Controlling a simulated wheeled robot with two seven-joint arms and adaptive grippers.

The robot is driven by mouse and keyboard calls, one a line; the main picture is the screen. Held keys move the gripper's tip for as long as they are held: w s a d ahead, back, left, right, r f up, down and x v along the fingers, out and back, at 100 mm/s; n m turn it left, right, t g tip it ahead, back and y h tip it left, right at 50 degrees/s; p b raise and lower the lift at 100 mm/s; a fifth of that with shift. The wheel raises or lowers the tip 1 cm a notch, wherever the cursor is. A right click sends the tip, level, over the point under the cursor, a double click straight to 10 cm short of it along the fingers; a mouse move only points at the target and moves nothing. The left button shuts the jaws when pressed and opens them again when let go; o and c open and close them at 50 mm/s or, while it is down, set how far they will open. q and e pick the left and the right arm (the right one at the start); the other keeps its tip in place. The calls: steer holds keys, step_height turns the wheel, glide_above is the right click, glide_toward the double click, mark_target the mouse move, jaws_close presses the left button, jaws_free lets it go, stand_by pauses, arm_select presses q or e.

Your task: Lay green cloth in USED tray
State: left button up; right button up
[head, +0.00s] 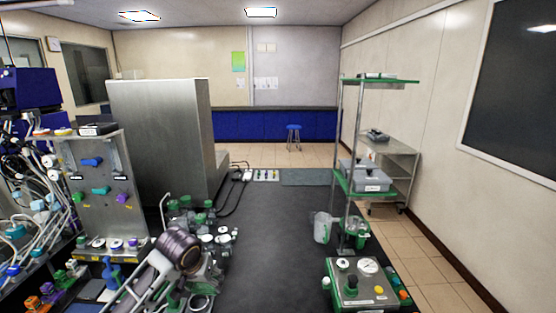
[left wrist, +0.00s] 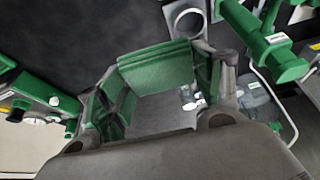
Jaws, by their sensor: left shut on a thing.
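In the left wrist view my left gripper (left wrist: 153,82) is shut on a green folded piece that looks like the green cloth (left wrist: 158,62). The green piece spans between the two fingers, above a dark floor. In the head view my left arm (head: 178,250) reaches in at the lower left among the green-capped fittings, and its fingertips and the cloth are hard to make out there. I cannot read a USED label on any tray. My right gripper is in neither view.
A green-edged shelf cart (head: 378,82) on the right carries grey boxes (head: 365,179). A panel with a gauge (head: 362,285) stands at the lower right. A steel cabinet (head: 155,135) and a fitting board (head: 92,175) stand left. The dark floor mat (head: 275,235) between is clear.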

arm_select(q)
steer(key=s+f+b, duration=0.1)
steer(key=s+f, duration=0.6)
steer(key=f, duration=0.4)
steer(key=shift+a+b, duration=0.2)
steer(key=shift+b, duration=0.15)
